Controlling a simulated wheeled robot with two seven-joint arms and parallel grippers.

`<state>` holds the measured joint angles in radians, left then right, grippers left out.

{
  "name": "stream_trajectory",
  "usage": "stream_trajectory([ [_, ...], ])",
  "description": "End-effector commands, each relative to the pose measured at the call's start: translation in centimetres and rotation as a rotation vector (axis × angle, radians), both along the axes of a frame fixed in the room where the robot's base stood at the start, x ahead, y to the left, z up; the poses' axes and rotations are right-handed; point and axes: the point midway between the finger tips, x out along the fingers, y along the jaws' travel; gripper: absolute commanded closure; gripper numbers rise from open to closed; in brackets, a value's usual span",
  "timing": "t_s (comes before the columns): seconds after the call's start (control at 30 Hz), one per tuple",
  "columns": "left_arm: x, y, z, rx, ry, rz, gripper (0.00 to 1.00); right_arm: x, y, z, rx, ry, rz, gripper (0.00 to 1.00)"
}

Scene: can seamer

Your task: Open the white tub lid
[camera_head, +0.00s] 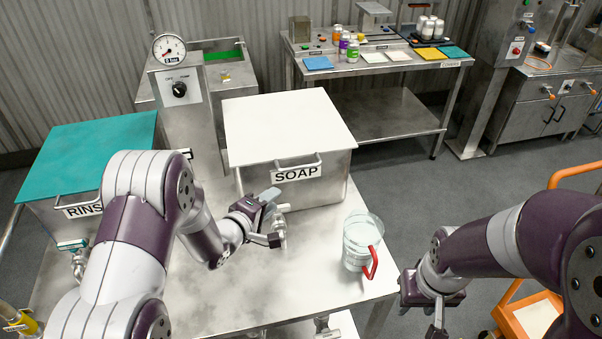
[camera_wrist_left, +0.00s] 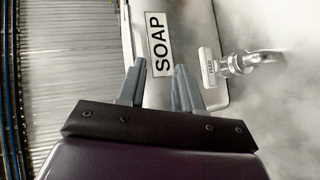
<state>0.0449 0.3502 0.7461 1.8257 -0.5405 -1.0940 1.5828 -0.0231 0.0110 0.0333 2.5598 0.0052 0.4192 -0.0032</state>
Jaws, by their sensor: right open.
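The white lid (camera_head: 285,125) lies flat and closed on the steel SOAP tub (camera_head: 325,184). A metal handle (camera_head: 298,164) sits at its front edge above the SOAP label (camera_head: 297,174), which also shows in the left wrist view (camera_wrist_left: 158,48). My left gripper (camera_head: 272,217) is open and empty, in front of the tub below the label, close to the tub's tap (camera_head: 282,222). In the left wrist view its fingers (camera_wrist_left: 161,88) are apart with nothing between them. My right gripper (camera_head: 438,322) is open at the lower right, partly cut off by the frame.
A clear jug (camera_head: 360,240) with a red handle stands at the table's right edge. A teal-lidded RINSE tub (camera_head: 95,150) is at the left. A machine with a gauge (camera_head: 169,48) stands behind. The tap (camera_wrist_left: 238,65) sticks out near my left fingers.

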Motion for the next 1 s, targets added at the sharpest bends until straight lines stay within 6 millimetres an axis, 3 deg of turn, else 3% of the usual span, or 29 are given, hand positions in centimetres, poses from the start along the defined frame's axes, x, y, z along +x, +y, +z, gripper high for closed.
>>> stream_trajectory([
  [0.03, 0.4, -0.5, 1.7, -0.113, -0.026, 0.002, 0.65, 0.0, 0.0, 0.2, 0.000, 0.000, 0.000, 0.57],
  [0.13, 0.5, -1.0, 3.1, -0.258, -0.025, 0.013, 0.65, 0.0, 0.0, 0.2, 0.000, 0.000, 0.000, 0.57],
  [0.27, 1.8, -1.6, 3.0, -0.286, -0.011, 0.021, 0.65, 0.0, 0.0, 0.5, 0.000, 0.000, 0.000, 0.57],
  [0.5, 7.0, -4.4, 2.1, -0.282, -0.011, 0.022, 0.65, 0.0, 0.0, 1.4, 0.000, 0.000, 0.000, 0.57],
  [0.7, 10.2, -5.9, 1.6, -0.283, -0.011, 0.024, 0.65, 0.0, 0.0, 1.9, 0.000, 0.000, 0.000, 0.57],
  [1.0, 11.6, -6.7, 1.2, -0.281, -0.011, 0.025, 0.65, 0.0, 0.0, 2.0, 0.000, 0.000, 0.000, 0.57],
])
